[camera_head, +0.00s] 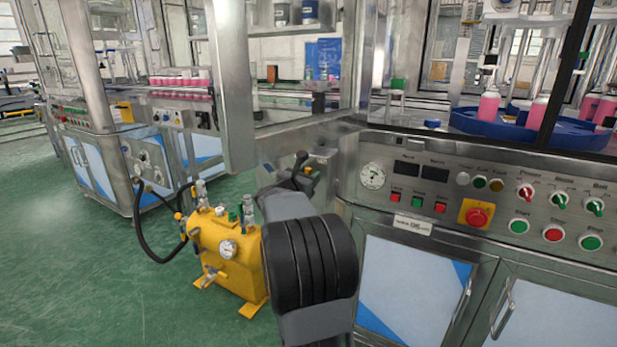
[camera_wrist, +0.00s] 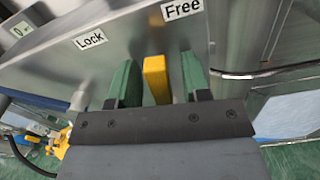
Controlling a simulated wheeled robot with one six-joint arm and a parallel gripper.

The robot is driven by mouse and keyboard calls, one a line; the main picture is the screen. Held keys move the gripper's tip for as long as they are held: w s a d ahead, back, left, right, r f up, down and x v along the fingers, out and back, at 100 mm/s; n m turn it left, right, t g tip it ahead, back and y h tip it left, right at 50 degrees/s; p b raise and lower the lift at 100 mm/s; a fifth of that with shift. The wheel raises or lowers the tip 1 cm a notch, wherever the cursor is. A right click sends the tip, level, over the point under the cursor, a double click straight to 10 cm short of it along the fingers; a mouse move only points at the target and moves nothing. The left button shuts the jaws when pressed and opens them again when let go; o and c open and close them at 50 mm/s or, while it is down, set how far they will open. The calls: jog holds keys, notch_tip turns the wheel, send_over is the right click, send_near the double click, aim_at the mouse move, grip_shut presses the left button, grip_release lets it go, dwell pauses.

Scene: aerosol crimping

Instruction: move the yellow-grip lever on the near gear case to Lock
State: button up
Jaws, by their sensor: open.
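The yellow grip (camera_wrist: 156,80) of the lever stands between the two green fingers of my gripper (camera_wrist: 157,62) in the wrist view. The fingers are open, with a gap on each side of the grip. The grip is below the Free label (camera_wrist: 182,9) and to the right of the Lock label (camera_wrist: 90,39), nearer to Free. Both labels are on a grey metal case (camera_wrist: 125,42). The lever's pivot is not clear in this view. In the head view my arm covers most of the gripper and the case.
A yellow pump unit (camera_head: 228,262) with a gauge and hoses stands on the green floor left of my arm. A control panel (camera_head: 450,200) with buttons and knobs is to the right. A steel post (camera_head: 232,85) rises behind. Open floor lies at left.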

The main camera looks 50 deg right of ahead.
jog(key=shift+c, duration=0.3)
grip_shut()
dwell(0.3)
